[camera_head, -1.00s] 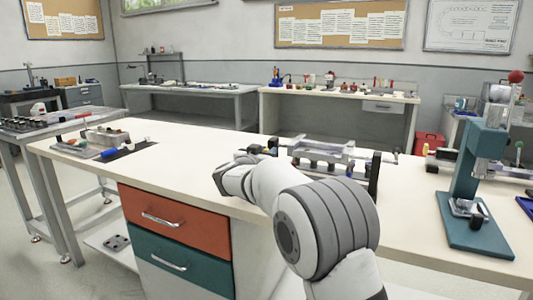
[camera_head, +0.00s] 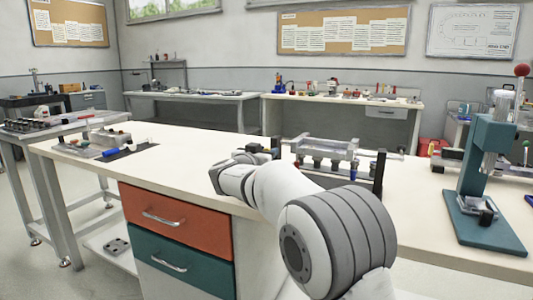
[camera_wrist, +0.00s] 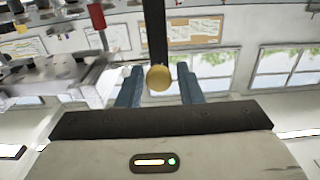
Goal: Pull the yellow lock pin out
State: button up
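In the wrist view the round yellow head of the lock pin (camera_wrist: 159,77) shows between the two blue-grey fingers of my gripper (camera_wrist: 160,70). The fingers are apart, with a visible gap on each side of the yellow head. A dark upright bar (camera_wrist: 156,30) stands right behind the head. The pin's shaft is hidden. In the head view my gripper (camera_head: 257,152) is at the left end of the clamp fixture (camera_head: 325,149) on the bench; its fingers and the yellow head cannot be made out there.
A dark upright plate (camera_head: 379,172) stands at the fixture's right end. A teal press (camera_head: 487,165) with a red knob is at the right of the bench (camera_head: 190,160). Small parts on a dark mat (camera_head: 127,153) lie at the left. The bench between is clear.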

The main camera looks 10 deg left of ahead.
jog(key=shift+o, duration=1)
jog(key=v, duration=0.7)
jog(key=shift+s, duration=0.35)
jog(key=shift+a+r, duration=0.1)
